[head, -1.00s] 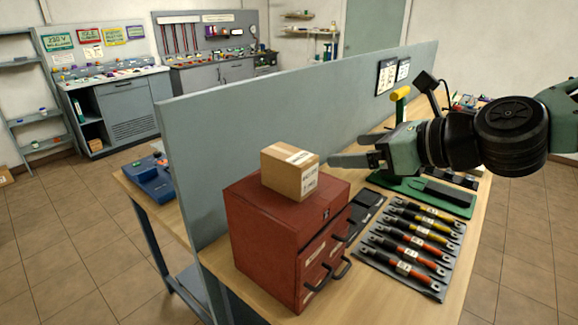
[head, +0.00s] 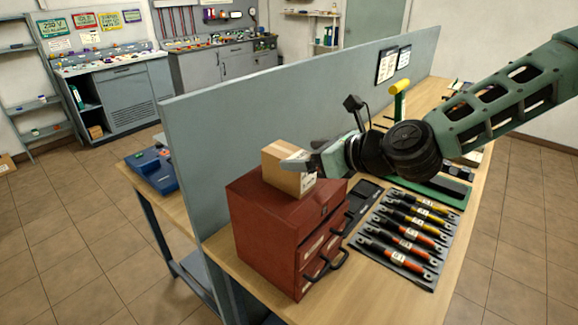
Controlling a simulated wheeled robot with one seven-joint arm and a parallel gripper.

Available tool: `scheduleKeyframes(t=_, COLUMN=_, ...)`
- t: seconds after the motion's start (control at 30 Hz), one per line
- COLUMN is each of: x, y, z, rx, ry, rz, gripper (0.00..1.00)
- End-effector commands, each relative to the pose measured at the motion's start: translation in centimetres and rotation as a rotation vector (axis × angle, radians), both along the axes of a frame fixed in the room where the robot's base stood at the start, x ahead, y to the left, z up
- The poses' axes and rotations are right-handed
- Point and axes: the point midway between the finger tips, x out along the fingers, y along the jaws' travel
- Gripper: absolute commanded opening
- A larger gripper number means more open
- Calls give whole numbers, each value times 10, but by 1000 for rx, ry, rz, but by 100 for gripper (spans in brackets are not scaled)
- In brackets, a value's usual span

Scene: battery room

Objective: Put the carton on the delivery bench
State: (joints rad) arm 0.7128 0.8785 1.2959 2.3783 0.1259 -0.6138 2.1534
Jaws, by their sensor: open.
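The carton (head: 284,171) is a small brown cardboard box with a pale label. It sits upright on top of a red drawer cabinet (head: 264,227) on the wooden bench. My gripper (head: 296,164) is open at the carton's right side, with a finger in front of the carton's upper right part. The other finger is hidden or hard to make out, and I cannot tell whether the gripper touches the carton. I cannot tell which bench is the delivery bench.
A tall grey divider (head: 240,125) runs along the bench behind the cabinet. A mat with several coloured bars (head: 408,232) lies right of the cabinet. A yellow-handled green tool (head: 400,90) stands behind my gripper. A blue case (head: 152,170) lies beyond the divider. Grey workbenches (head: 125,97) stand at the back left.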

Motion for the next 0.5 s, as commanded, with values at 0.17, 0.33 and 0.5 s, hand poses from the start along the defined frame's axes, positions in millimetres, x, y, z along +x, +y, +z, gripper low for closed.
scheduleKeyframes(t=0.17, x=6, y=6, z=-1, rx=0, ry=0, rz=1, gripper=84)
scheduleKeyframes(t=0.33, x=21, y=20, z=-6, rx=0, ry=2, rz=1, gripper=84)
scheduleKeyframes(t=0.5, x=34, y=33, z=-15, rx=0, ry=2, rz=1, gripper=84)
